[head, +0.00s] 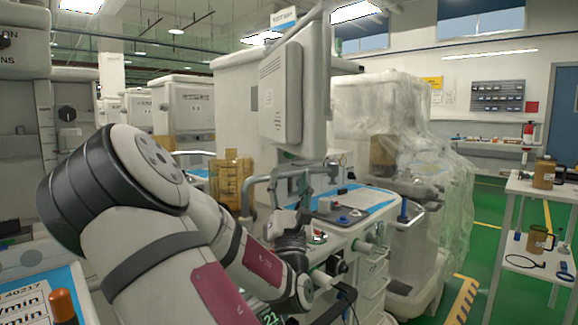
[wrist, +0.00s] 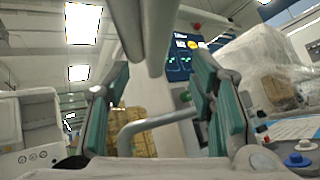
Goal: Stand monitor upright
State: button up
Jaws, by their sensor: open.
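The monitor (head: 285,92) is a tall pale panel above the cart (head: 345,215); the head view shows its vented back and edge, and it leans slightly. Its screen face is turned away there. My gripper (head: 304,188) is below the monitor, near the cart's grey rail (head: 262,181). In the wrist view my gripper (wrist: 158,80) has its teal-padded fingers spread wide, with nothing gripped between them. A grey bar (wrist: 149,35) comes down from above between the fingers; I cannot tell which part it is. A lit blue screen (wrist: 183,60) shows behind the right finger.
The cart top carries small knobs and a blue-edged white sheet (head: 355,201). A plastic-wrapped machine (head: 430,150) stands to the right. A shelf table (head: 540,190) with brown jugs is at far right. Brown cardboard-like boxes (head: 231,181) stand behind my arm. Green floor lies open between cart and shelf.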

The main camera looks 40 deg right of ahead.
jog(key=v, duration=0.4)
jog(key=shift+f, duration=0.1)
jog(key=shift+s, duration=0.1)
dwell(0.4)
